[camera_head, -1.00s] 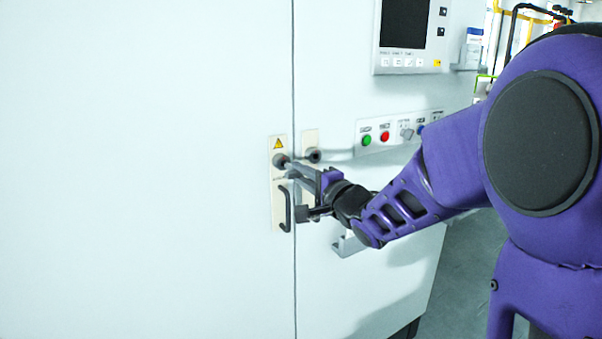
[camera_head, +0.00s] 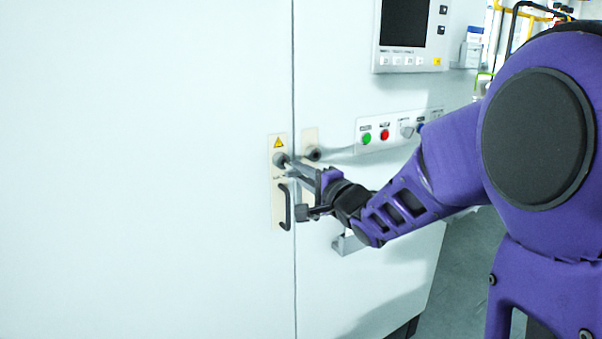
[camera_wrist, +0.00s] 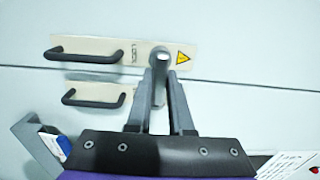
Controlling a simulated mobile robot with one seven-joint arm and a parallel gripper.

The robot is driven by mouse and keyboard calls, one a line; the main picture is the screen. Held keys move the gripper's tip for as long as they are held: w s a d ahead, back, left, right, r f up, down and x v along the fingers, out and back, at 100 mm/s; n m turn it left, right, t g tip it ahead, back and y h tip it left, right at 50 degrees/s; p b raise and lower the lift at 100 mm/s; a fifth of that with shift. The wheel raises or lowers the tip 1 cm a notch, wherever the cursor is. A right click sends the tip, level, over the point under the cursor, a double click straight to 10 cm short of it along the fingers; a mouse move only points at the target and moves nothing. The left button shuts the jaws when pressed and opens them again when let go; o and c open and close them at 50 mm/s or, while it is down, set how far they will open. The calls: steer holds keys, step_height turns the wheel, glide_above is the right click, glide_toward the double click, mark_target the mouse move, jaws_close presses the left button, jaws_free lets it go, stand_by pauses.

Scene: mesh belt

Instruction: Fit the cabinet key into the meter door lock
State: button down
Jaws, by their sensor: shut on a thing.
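The meter door lock (camera_head: 279,159) is a round grey fitting on a pale plate (camera_head: 276,190) with a yellow warning triangle, at the edge of the left door. My gripper (camera_head: 294,168) reaches it from the right. In the wrist view, my gripper (camera_wrist: 160,85) is shut on the cabinet key (camera_wrist: 159,68), a grey rounded piece between the two fingertips. The key's end lies over the lock on the plate. The key hides the lock face there, so I cannot tell how deep it sits.
A black handle (camera_head: 285,207) is just below the lock. Another plate with a dark round fitting (camera_head: 314,154) is right of the door seam. Green (camera_head: 366,138) and red (camera_head: 384,135) buttons and a screen panel (camera_head: 404,24) are farther right.

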steer(key=shift+p+x, duration=0.4)
steer(key=shift+x, duration=1.35)
steer(key=c, duration=0.7)
jaws_free()
steer(key=shift+c, duration=0.2)
steer(key=shift+s, duration=0.15)
